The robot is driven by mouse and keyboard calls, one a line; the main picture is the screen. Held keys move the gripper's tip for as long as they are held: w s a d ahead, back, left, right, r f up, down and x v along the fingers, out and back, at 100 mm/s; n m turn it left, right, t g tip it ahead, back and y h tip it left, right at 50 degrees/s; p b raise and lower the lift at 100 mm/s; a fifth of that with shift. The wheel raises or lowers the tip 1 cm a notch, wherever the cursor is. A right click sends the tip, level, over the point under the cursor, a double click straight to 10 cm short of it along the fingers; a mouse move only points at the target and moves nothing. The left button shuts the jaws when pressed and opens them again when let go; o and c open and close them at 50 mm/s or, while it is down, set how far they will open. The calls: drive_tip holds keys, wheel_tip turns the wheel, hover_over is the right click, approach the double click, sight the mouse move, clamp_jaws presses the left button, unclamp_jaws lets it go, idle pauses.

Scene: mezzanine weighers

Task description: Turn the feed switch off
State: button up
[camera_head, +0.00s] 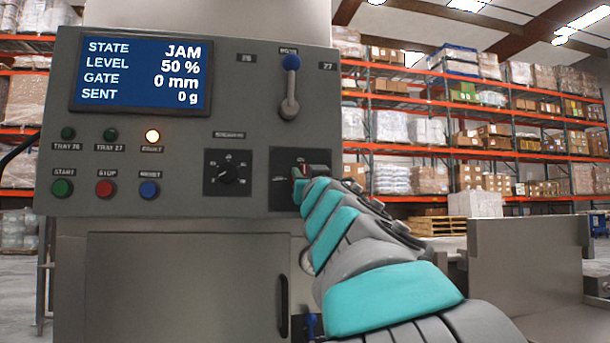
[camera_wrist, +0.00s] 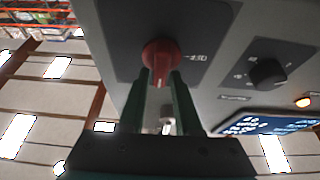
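The feed switch is a red rotary knob on a dark plate at the lower right of the grey control panel. In the head view the knob (camera_head: 304,171) is mostly hidden behind my gripper (camera_head: 301,182). In the wrist view the red knob (camera_wrist: 160,55) is at top centre, its handle pointing towards my gripper (camera_wrist: 162,82). The two green fingers stand apart, one on each side of the handle, with a gap between them. I cannot tell whether either finger touches it. A short label shows beside the knob; its letters are unreadable.
The display (camera_head: 140,75) reads JAM, level 50 %, gate 0 mm, sent 0 g. An amber lamp (camera_head: 152,136) is lit. A black dial (camera_head: 228,173) sits left of the switch, and a blue-tipped lever (camera_head: 290,85) above it. Start, stop and reset buttons (camera_head: 105,188) are at lower left.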

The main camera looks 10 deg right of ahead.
clamp_jaws()
drive_tip(key=shift+n+y, duration=0.4)
drive_tip(key=shift+n, duration=0.1)
drive_tip(key=n+y, duration=0.2)
drive_tip(key=n, duration=0.1)
drive_tip(key=shift+a+n, duration=0.15)
drive_tip(key=shift+n, duration=0.15)
drive_tip(key=n+y, duration=0.1)
drive_tip(key=n, duration=0.2)
drive_tip(key=n+g+y, duration=0.1)
drive_tip(key=n, duration=0.2)
drive_tip(key=shift+d, duration=0.2)
drive_tip(key=n+g, duration=0.1)
drive_tip(key=n, duration=0.3)
drive_tip(key=n+g+y, duration=0.1)
drive_tip(key=n+g, duration=0.1)
drive_tip(key=n, duration=0.1)
drive_tip(key=n+g+y, duration=0.1)
drive_tip(key=n, duration=0.3)
drive_tip(key=shift+a+f+n+g, duration=0.3)
drive_tip(key=shift+f+g, duration=0.1)
drive_tip(key=shift+a+n, duration=0.1)
drive_tip(key=shift+n, duration=0.2)
